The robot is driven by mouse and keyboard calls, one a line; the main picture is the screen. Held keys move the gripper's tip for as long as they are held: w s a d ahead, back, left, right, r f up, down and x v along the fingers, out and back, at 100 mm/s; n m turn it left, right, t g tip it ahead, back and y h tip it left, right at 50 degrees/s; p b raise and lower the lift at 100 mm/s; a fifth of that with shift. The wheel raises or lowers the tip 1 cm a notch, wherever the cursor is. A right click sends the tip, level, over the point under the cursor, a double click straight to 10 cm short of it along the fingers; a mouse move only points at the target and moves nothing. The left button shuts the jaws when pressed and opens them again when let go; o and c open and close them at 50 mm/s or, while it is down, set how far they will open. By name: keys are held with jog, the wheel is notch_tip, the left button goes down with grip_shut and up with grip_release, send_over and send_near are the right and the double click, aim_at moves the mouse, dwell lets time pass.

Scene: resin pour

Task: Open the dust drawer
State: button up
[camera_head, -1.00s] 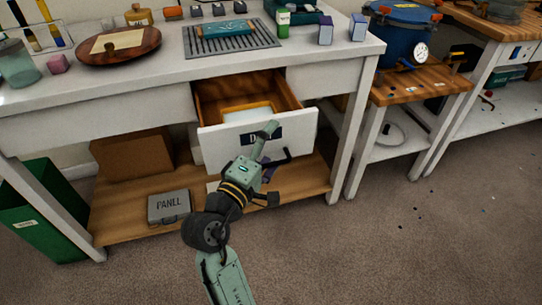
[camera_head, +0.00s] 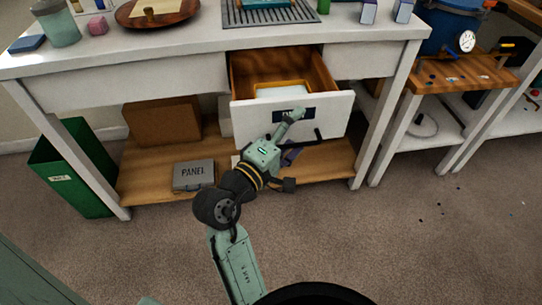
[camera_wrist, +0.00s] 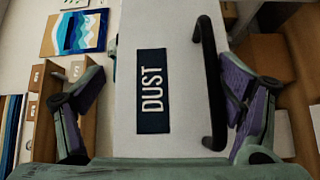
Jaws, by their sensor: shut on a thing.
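The dust drawer (camera_head: 330,113) under the white workbench stands pulled out, with its wooden inside and a yellow-edged pale item (camera_head: 280,90) in it showing from above. Its white front bears a dark label reading DUST (camera_wrist: 152,91) and a black bar handle (camera_wrist: 210,85). My gripper (camera_head: 306,127) is at this front. In the wrist view my gripper (camera_wrist: 162,72) has one finger on each side of the front panel, the right one beside the handle. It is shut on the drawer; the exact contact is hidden.
A grey PANEL case (camera_head: 193,175) and a cardboard box (camera_head: 163,120) stand on the lower shelf (camera_head: 150,191). A green bin (camera_head: 72,170) is at the left. A wooden-topped stand (camera_head: 460,72) with a blue pot is at the right.

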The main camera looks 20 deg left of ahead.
jog(key=shift+t, duration=0.3)
jog(key=shift+s+a+r, duration=0.2)
jog(key=shift+s, duration=0.6)
jog(key=shift+s+a+r, duration=0.15)
jog(key=shift+s+r, duration=0.1)
jog(key=shift+s, duration=0.5)
jog(key=shift+s+a+r, duration=0.2)
jog(key=shift+s, duration=0.6)
jog(key=shift+c, duration=0.9)
jog(key=shift+s+a, duration=0.1)
jog(key=shift+s, duration=0.2)
jog(key=shift+s+r, duration=0.2)
jog(key=shift+s, duration=0.35)
jog(key=c, duration=0.6)
jog(key=shift+s+f, duration=0.1)
jog(key=shift+s, duration=0.25)
jog(key=c, duration=0.3)
jog(key=s, duration=0.1)
jog(key=s+f, duration=0.1)
jog(key=shift+s+a+f+p, duration=0.1)
jog(key=shift+s+a+p, duration=0.1)
jog(key=shift+s+p, duration=0.15)
